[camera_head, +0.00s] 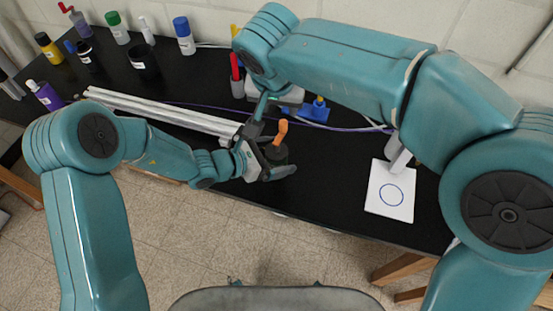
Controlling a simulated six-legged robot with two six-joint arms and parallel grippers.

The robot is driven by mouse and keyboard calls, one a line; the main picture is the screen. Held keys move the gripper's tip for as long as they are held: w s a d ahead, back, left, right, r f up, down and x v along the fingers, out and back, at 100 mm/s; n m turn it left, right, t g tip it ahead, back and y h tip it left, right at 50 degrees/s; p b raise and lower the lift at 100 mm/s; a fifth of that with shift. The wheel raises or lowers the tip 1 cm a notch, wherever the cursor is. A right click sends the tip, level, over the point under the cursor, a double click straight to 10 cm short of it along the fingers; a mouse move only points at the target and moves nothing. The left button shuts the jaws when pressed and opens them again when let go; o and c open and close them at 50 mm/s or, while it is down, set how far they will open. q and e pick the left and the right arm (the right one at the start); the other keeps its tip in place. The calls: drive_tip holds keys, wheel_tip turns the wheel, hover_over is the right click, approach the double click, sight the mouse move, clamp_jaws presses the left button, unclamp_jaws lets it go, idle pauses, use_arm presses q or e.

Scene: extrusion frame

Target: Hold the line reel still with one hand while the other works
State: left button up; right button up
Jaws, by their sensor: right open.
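A dark, round thing with an upright orange handle (281,131), apparently the line reel, stands on the black bench near its front edge. My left gripper (272,165) is right at it, with one finger along its front side. The other finger is hard to make out, so I cannot tell whether the jaws grip it. My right gripper (262,110) is open and points down just above and left of the orange handle. It partly overlaps the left gripper in the picture, and a gap between it and the handle is hard to judge.
Pale extrusion bars (165,113) lie left of the grippers. A blue tool (316,111) and a purple cord (345,129) lie behind. A white sheet with a blue circle (391,191) lies at right. Bottles and cups, including a blue-capped one (184,36), stand at back left.

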use_arm(q)
drive_tip(key=v, duration=1.2)
